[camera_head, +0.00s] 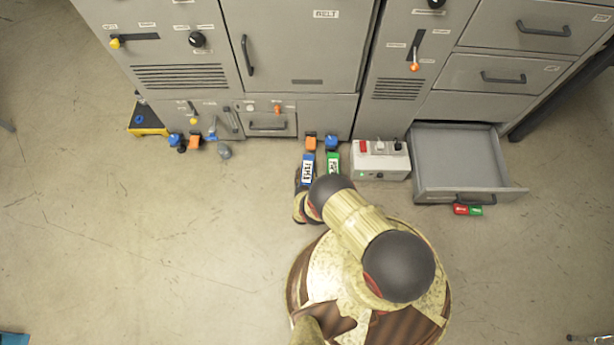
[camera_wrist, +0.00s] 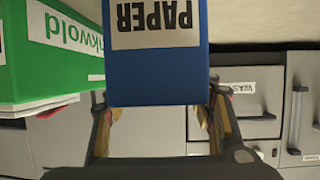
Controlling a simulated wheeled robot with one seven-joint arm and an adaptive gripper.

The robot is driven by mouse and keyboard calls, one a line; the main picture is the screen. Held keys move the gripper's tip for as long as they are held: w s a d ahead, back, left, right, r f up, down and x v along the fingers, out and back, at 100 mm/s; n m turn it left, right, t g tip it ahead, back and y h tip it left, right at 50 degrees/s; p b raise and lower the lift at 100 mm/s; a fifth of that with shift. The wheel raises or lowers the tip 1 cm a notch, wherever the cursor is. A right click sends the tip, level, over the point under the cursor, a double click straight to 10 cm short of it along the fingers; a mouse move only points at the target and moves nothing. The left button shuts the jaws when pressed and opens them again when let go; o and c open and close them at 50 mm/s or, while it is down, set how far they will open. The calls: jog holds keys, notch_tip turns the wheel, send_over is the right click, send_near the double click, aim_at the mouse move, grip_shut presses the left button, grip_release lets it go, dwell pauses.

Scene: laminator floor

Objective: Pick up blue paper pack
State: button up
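The blue paper pack (camera_head: 307,170) with a white label stands on the floor in front of the cabinet, left of a green pack (camera_head: 333,164). In the wrist view the blue pack (camera_wrist: 160,75) fills the top middle, its PAPER label upside down. My gripper (camera_wrist: 159,105) has its fingers spread wide, one at each side of the blue pack. Their tips are partly hidden by it, and firm contact cannot be seen. The green pack (camera_wrist: 50,60) is close on the left there. In the head view my arm hides most of the gripper.
A grey power box (camera_head: 380,160) stands right of the packs, then an open, empty drawer (camera_head: 455,160). Red and green items (camera_head: 467,210) lie below the drawer front. Cabinets (camera_head: 290,50) line the back. Floor to the left (camera_head: 150,240) is clear.

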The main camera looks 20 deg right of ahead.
grip_shut()
dwell(0.5)
jog(key=shift+w+r, duration=0.1)
dwell(0.4)
